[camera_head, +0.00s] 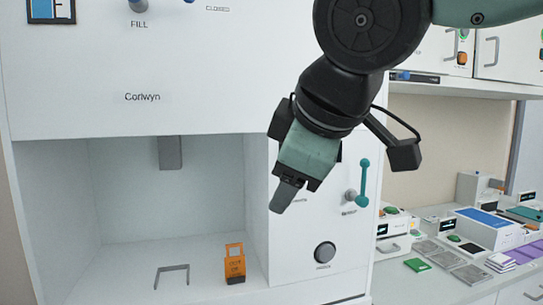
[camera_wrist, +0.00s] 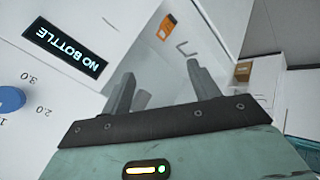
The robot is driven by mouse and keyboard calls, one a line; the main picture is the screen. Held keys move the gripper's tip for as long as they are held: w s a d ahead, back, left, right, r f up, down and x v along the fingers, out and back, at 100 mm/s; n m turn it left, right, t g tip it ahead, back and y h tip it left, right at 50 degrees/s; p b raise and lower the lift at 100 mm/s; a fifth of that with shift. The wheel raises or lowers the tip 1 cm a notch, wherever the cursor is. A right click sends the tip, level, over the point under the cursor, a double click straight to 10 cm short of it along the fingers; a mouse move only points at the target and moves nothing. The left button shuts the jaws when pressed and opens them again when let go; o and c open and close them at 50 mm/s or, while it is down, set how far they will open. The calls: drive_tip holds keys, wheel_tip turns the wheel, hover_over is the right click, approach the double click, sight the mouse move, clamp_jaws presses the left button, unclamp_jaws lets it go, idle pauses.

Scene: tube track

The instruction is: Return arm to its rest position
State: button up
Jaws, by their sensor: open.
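My gripper (camera_head: 287,197) hangs from the dark wrist in front of the white Corlwyn machine (camera_head: 200,85), just left of a teal lever. It points down and to the left. In the wrist view my gripper (camera_wrist: 160,70) shows two dark fingers spread apart, with nothing between them. An orange tagged block (camera_head: 235,265) stands on the floor of the machine's open bay, below and left of the gripper and apart from it. It also shows in the wrist view (camera_wrist: 167,27).
The teal lever (camera_head: 364,182) and a round knob (camera_head: 325,252) sit on the machine's right panel, close to my gripper. A display (camera_wrist: 68,47) reads NO BOTTLE. A counter at the right holds a blue-topped box (camera_head: 488,227) and several trays. The bay (camera_head: 165,215) is mostly empty.

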drive_tip(key=s+d+f+m+g, duration=0.2)
drive_tip(key=s+d+f, duration=0.2)
drive_tip(key=f, duration=0.4)
drive_tip(key=s+d+f+m+g+h, duration=0.1)
drive_tip(key=s+d+f+m+g, duration=0.1)
drive_tip(key=s+f, duration=0.4)
drive_tip(key=s+d+f+m+g+h, duration=0.1)
drive_tip(key=s+d+f+m+g, duration=0.2)
drive_tip(key=f, duration=0.8)
drive_tip(key=s+d, duration=0.2)
drive_tip(key=shift+s+d+f+g, duration=0.25)
drive_tip(key=shift+d+f+g, duration=0.1)
drive_tip(key=shift+g, duration=0.05)
